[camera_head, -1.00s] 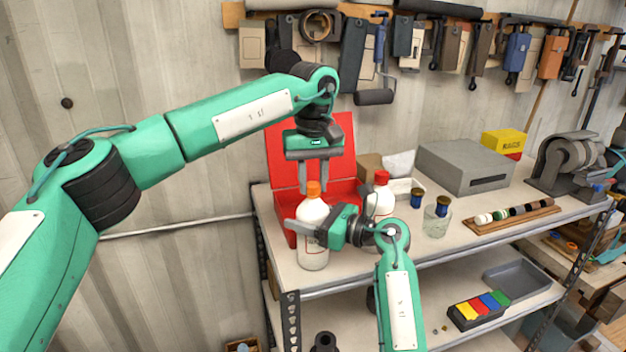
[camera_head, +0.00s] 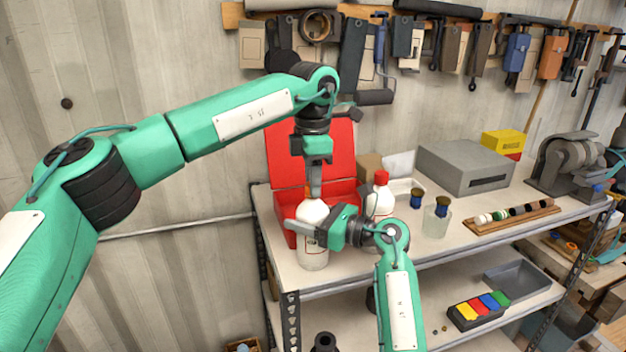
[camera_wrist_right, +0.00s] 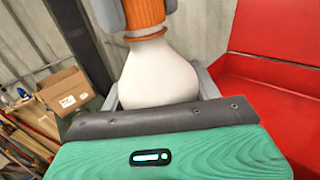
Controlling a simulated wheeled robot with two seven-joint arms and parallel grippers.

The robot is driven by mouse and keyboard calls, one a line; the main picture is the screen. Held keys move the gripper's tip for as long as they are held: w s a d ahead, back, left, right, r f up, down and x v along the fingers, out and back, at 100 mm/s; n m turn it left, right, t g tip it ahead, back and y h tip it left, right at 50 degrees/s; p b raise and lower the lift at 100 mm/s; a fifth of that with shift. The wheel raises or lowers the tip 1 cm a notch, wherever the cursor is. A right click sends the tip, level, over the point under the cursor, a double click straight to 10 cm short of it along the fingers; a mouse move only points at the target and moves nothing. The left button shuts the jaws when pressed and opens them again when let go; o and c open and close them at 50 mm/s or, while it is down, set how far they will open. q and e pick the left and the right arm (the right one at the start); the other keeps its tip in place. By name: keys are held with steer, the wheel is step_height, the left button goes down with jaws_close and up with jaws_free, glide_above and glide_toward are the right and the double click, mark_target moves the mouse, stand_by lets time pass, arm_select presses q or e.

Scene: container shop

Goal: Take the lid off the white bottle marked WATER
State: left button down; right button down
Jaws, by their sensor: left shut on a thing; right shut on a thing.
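A white bottle (camera_head: 313,258) with an orange lid (camera_wrist_right: 146,13) stands upright at the shelf's left front. The lid is mostly hidden behind my left fingers in the head view; any WATER marking is unreadable. My left gripper (camera_head: 314,192) points down from above and is shut on the orange lid, with a finger on either side of it in the right wrist view. My right gripper (camera_head: 305,229) is shut on the bottle's body (camera_wrist_right: 158,72) from the right. The lid still sits at the bottle's neck.
A second white bottle with a red cap (camera_head: 381,178) stands close right, partly behind my right gripper. An open red box (camera_head: 285,215) is just behind. Glass jars (camera_head: 436,222), a rack (camera_head: 512,217) and a grey box (camera_head: 465,165) stand further right. The front edge is near.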

arm_select(q)
steer(key=n, duration=0.7)
steer(key=shift+n, duration=0.4)
steer(key=n, duration=0.4)
steer(key=shift+n, duration=0.3)
steer(key=n, duration=0.7)
steer(key=shift+n, duration=0.4)
steer(key=n, duration=0.7)
steer(key=shift+n, duration=0.3)
steer(key=n, duration=0.4)
steer(key=shift+r, duration=0.1)
